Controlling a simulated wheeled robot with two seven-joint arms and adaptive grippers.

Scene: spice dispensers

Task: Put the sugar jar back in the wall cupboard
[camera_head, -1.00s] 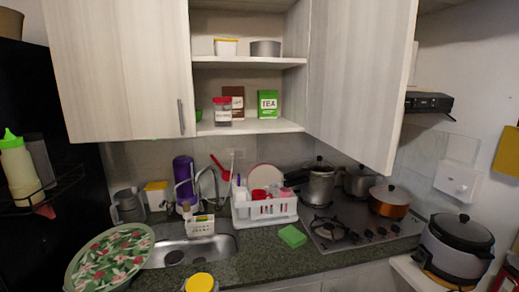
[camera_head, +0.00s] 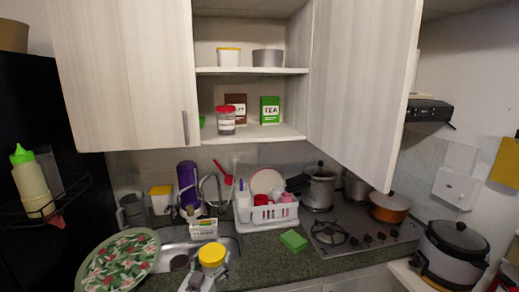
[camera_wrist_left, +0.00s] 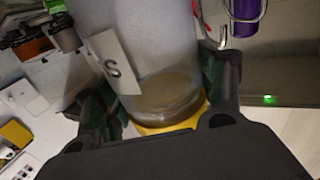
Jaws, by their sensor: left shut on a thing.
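The jar with a yellow lid (camera_head: 212,254) is held upright over the front edge of the sink, low in the head view. In the left wrist view the clear jar (camera_wrist_left: 150,40) has a white label with an "S", and pale contents near the yellow lid. My left gripper (camera_head: 206,276) is shut on it, with one finger on each side; it also shows in the left wrist view (camera_wrist_left: 162,98). The wall cupboard (camera_head: 265,134) stands open, with both doors swung out. My right gripper is not in view.
On the cupboard's lower shelf stand a red-lidded jar (camera_head: 226,121), a brown box (camera_head: 237,103) and a green tea box (camera_head: 270,110). The shelf front right is bare. The upper shelf holds a tub (camera_head: 229,57) and a grey pot (camera_head: 267,58). A dish rack (camera_head: 266,215) stands below.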

